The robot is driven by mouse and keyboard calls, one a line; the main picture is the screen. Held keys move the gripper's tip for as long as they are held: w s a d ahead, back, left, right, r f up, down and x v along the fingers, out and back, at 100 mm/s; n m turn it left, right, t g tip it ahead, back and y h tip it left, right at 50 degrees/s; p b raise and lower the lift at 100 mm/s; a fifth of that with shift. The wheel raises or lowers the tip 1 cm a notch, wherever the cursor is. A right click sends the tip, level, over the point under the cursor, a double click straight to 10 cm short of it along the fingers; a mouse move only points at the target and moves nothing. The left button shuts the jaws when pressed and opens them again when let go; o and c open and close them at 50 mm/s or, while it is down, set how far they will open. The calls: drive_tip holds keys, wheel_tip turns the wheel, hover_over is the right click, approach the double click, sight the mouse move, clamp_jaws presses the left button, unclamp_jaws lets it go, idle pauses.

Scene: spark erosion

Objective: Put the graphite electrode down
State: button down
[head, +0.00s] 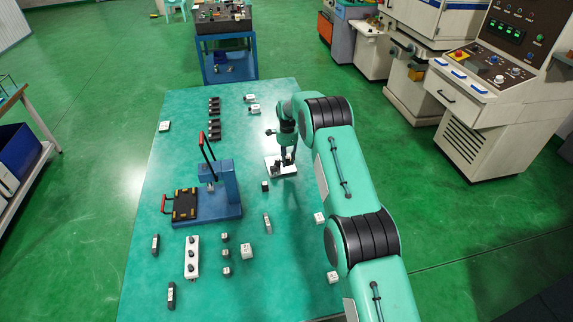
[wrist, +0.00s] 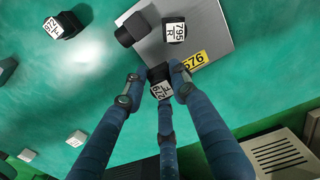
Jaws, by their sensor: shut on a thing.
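My gripper (head: 286,158) is over the right part of the table, at a pale plate (head: 290,171). In the wrist view my gripper's fingers (wrist: 157,82) are closed around a small dark block with a white numbered face, the graphite electrode (wrist: 161,90). The block appears at the edge of the grey plate (wrist: 215,38), which has a yellow label reading 576. I cannot tell whether it touches the plate. Another block with a white face marked 795 R (wrist: 174,30) and a dark block (wrist: 138,29) are on the plate.
A dark block with a white face (wrist: 62,25) lies left of the plate. A blue press-like fixture (head: 225,190) with a red-tipped lever stands left of my arm. A row of dark blocks (head: 214,118) is farther back. Teal table surface (head: 290,250) is clear in places.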

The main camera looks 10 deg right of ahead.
drive_tip(key=shift+w+f, duration=0.1)
drive_tip(key=shift+w, duration=0.7)
drive_tip(key=shift+f, duration=1.75)
drive_tip(key=shift+f, duration=0.15)
drive_tip(key=c, duration=1.4)
unclamp_jaws()
wheel_tip(320, 180, up, 12)
drive_tip(key=shift+r, duration=0.15)
